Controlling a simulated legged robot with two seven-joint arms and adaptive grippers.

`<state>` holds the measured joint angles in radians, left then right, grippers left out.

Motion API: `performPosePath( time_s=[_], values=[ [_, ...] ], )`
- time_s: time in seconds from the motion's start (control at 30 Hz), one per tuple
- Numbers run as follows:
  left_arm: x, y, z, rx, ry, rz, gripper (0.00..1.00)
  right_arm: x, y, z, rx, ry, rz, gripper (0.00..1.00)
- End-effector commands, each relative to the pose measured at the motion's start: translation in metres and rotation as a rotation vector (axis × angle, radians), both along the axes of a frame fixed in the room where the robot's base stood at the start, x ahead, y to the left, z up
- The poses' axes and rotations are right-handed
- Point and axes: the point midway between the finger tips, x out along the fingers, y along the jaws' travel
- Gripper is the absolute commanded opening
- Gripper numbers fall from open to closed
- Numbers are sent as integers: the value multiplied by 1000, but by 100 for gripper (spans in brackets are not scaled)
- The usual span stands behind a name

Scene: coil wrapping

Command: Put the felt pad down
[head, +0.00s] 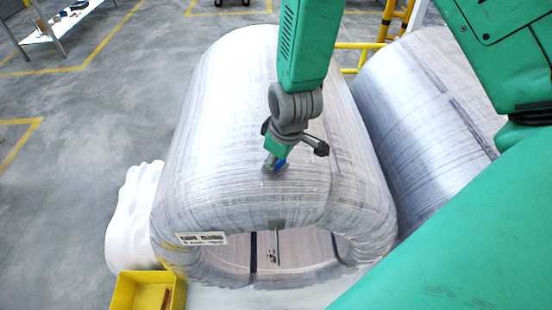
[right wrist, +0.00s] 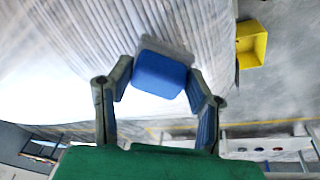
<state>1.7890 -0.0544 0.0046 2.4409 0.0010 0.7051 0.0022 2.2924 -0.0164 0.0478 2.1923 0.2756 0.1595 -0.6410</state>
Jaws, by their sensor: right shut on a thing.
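The felt pad (right wrist: 160,74) is a small blue block in the right wrist view, held between the fingertips of my right gripper (right wrist: 160,84). In the head view my right gripper (head: 274,163) is over the near upper part of the wrapped coil (head: 235,100), and only a bit of the blue pad (head: 281,164) shows beside it. The pad is right by the coil's white wrapped surface; I cannot tell whether it touches. My left gripper is out of view.
A second wrapped coil (head: 425,100) lies close on the right. A yellow bin (head: 125,292) stands at the front left, by a white rippled support (head: 133,215). A table (head: 62,20) is at the back left. Grey floor on the left is open.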

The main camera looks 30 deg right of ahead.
Motion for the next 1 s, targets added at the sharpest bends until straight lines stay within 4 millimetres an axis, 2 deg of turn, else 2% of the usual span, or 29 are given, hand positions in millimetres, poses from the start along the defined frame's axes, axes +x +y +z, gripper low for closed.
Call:
performPosePath(
  time_s=[0.37, 0.4, 0.43, 0.77, 0.87, 1.0],
  values=[
    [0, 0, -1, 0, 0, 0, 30, 0, 3, -4, -3, -1, 0, 14],
    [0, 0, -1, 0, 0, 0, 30, 0, 2, -4, -3, -2, 0, 60],
    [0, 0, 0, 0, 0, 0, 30, 0, 2, -4, -3, -2, 0, 67],
    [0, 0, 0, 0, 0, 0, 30, 0, 1, -2, -1, -3, 0, 67],
    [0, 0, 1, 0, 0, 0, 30, -1, 1, 6, -1, -5, 0, 67],
    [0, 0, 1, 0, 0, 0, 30, -6, 1, 30, -2, -7, -1, 67]
  ],
)
